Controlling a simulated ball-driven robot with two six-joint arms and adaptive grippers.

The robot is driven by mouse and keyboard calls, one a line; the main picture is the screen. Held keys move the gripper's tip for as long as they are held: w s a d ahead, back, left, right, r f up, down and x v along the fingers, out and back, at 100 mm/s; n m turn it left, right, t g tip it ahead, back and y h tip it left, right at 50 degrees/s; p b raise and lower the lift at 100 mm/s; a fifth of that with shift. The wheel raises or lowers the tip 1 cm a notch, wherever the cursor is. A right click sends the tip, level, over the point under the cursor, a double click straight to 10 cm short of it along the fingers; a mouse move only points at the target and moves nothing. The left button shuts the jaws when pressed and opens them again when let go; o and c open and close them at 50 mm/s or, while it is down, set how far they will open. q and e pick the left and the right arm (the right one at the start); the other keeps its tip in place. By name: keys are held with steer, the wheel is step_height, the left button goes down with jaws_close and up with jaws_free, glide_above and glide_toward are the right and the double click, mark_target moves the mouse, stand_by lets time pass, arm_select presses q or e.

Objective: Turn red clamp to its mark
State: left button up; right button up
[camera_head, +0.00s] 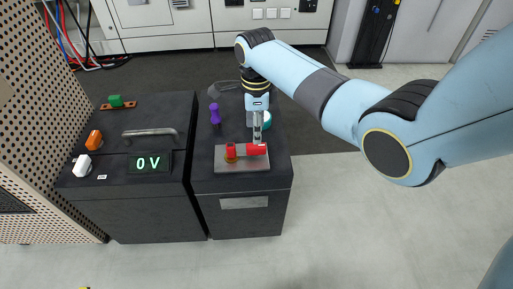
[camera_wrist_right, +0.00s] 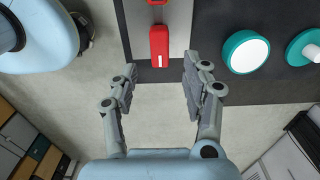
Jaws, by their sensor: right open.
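The red clamp (camera_head: 252,149) sits on a grey plate (camera_head: 250,165) at the front of the right-hand black cabinet top. My right gripper (camera_head: 258,135) points down at the bar's right part. In the wrist view the open fingers (camera_wrist_right: 160,66) stand apart on either side of the bar's end, with no contact visible. I cannot make out the mark. My left gripper is not in view.
A purple handle (camera_head: 215,114) stands behind the clamp, left of my gripper. A teal round knob (camera_head: 267,119) is close behind it and also shows in the wrist view (camera_wrist_right: 246,52). The left cabinet carries a metal bar (camera_head: 150,133) and a "0V" display (camera_head: 150,162). Floor in front is clear.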

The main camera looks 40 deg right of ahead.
mark_target(256, 146)
step_height(256, 146, down, 6)
steer(key=shift+f+b, duration=0.25)
steer(key=shift+b, duration=0.9)
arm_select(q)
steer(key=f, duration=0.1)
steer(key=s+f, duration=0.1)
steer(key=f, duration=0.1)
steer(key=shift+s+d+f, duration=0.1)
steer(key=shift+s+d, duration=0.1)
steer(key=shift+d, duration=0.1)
arm_select(e)
steer(key=shift+f, duration=0.35)
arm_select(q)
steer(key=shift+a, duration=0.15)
arm_select(e)
jaws_close()
